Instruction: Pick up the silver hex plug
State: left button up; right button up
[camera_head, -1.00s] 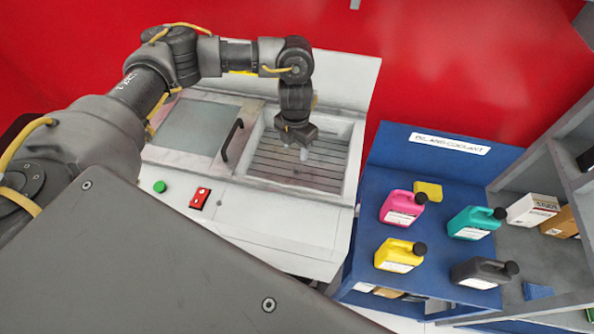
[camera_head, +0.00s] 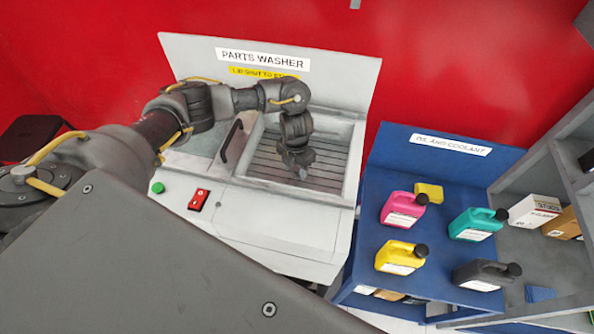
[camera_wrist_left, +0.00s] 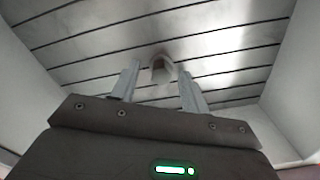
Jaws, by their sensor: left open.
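The silver hex plug (camera_wrist_left: 159,72) appears in the left wrist view as a small light grey piece with a dark side, on the slatted floor of the washer basin. Its outline is blurred against the bright metal. My left gripper (camera_wrist_left: 158,84) is open, with one finger to each side of the plug in that view. I cannot tell whether the fingers touch it. In the head view my left gripper (camera_head: 302,173) is low inside the basin and hides the plug. My right gripper is not in view.
The parts washer's white basin rim (camera_head: 353,165) surrounds the gripper, and its lid handle (camera_head: 231,140) is at left. A green button (camera_head: 157,187) and a red switch (camera_head: 199,199) are on its front. A blue bench (camera_head: 440,182) with several bottles stands at right.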

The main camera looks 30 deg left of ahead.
pick_arm(q)
grip_shut()
jog(key=shift+r, duration=0.15)
